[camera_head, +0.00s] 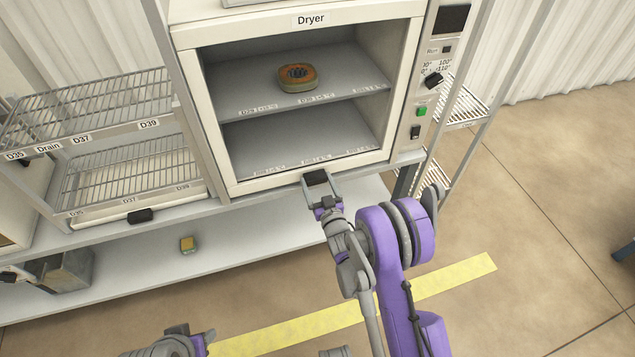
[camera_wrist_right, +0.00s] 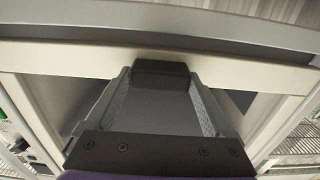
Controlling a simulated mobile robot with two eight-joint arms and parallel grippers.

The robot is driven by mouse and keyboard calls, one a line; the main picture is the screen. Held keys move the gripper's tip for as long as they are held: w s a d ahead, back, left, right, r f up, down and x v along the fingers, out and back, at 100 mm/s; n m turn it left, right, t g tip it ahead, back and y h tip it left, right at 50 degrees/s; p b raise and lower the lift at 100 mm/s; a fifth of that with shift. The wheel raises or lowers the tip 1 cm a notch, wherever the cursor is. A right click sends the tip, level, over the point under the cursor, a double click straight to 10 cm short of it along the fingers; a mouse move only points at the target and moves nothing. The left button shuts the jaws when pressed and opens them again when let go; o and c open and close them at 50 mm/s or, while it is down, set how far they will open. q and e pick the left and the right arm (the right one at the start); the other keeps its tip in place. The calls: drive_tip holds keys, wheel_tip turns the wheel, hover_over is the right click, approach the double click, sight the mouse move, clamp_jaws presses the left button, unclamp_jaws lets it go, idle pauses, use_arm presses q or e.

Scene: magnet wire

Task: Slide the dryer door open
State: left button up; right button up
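The dryer (camera_head: 310,20) stands at the top centre of the head view. Its door is a white frame (camera_head: 275,182) around a see-through front, and the frame sits low over the opening. A black handle (camera_head: 316,177) is on the frame's bottom edge; it also shows in the right wrist view (camera_wrist_right: 161,75). My right gripper (camera_head: 322,193) is at this handle, with one finger on each side, and appears closed against it. Part of my left gripper (camera_head: 204,340) shows at the bottom edge of the head view; its fingers are not clear.
An orange-topped round part (camera_head: 297,77) sits on the dryer's upper shelf. A control panel (camera_head: 431,80) is right of the door. Wire racks (camera_head: 90,110) stand at left, with another black handle (camera_head: 140,216) below.

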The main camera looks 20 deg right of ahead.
sight(313, 112)
clamp_jaws()
wheel_tip(313, 112, up, 24)
drive_tip(key=p, duration=1)
drive_tip(key=shift+f+p, duration=0.15)
drive_tip(key=shift+p, duration=0.25)
use_arm(q)
wheel_tip(313, 112, up, 22)
drive_tip(key=w+t+p, duration=0.1)
drive_tip(key=w+p, duration=0.1)
drive_tip(key=p, duration=0.6)
drive_tip(key=shift+w, duration=0.3)
use_arm(e)
wheel_tip(313, 112, up, 19)
drive_tip(key=shift+r, duration=0.1)
drive_tip(key=o, duration=0.5)
unclamp_jaws()
use_arm(q)
drive_tip(key=shift+s+f+b, duration=0.3)
drive_tip(key=shift+f+b, duration=0.25)
drive_tip(key=shift+f, duration=0.35)
use_arm(e)
drive_tip(key=s, duration=1.1)
drive_tip(key=shift+d, duration=0.2)
